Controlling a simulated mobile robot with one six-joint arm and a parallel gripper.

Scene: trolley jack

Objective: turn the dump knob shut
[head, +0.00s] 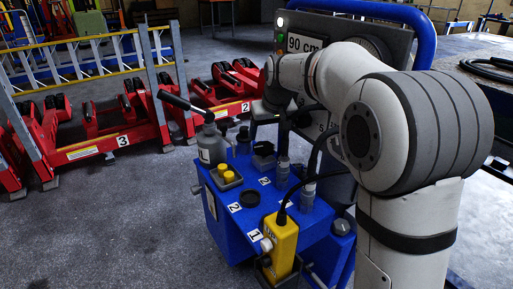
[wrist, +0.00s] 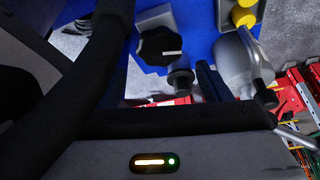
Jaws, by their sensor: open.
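A black knob with a white pointer line (wrist: 160,47) sits on a light grey block on the blue power unit in the wrist view. It appears to be the dark knob (head: 263,149) at the back of the blue unit's top (head: 285,221) in the head view. My gripper (head: 272,104) is above and beyond that knob in the head view, partly hidden by my arm. In the wrist view the dark gripper body fills the lower part. The gripper is open, with nothing seen in it. The knob stands clear of it. Its fingertips are hard to make out.
A grey hand pump (head: 210,142) with a black-gripped lever and yellow buttons (head: 227,172) stand beside the knob. Black cables and a yellow box (head: 284,248) are in front. Red jack frames (head: 115,135) stand left. Grey floor (head: 110,220) at lower left is free.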

